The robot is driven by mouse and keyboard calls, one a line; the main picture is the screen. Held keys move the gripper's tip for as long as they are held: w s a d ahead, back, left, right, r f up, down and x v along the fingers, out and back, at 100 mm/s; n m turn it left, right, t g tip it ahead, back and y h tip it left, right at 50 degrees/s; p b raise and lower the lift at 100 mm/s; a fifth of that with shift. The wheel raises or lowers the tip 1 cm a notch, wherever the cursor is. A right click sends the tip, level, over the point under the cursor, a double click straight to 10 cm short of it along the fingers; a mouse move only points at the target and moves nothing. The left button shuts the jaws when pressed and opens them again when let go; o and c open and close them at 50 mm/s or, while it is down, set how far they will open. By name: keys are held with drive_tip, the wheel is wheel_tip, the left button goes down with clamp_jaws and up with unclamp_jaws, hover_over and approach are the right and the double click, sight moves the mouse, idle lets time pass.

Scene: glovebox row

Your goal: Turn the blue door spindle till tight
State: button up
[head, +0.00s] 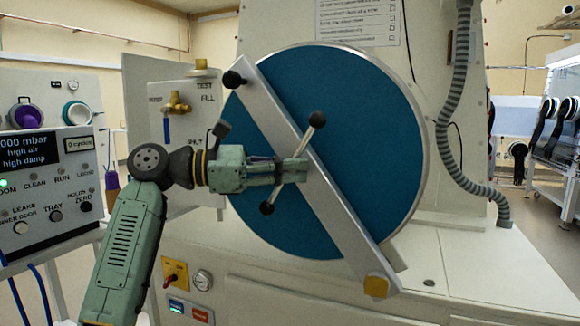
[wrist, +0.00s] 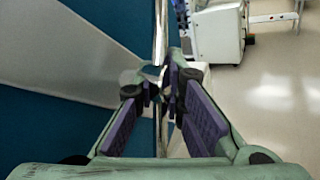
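The round blue door (head: 375,130) stands upright with a pale diagonal bar (head: 345,215) across it. The spindle's thin handle rod has a black knob at its upper end (head: 317,120) and another at its lower end (head: 267,208). My gripper (head: 300,170) reaches in from the left to the middle of the bar and hides the spindle's centre. Whether the fingers press on the spindle is not clear.
A black knob (head: 233,79) sits at the bar's upper end and a yellow piece (head: 376,286) at its lower end. A control panel (head: 48,145) and a brass valve (head: 178,103) stand left. A grey ribbed hose (head: 461,110) hangs right of the door.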

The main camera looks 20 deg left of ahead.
drive_tip(key=shift+o, duration=0.9)
drive_tip(key=v, duration=1.2)
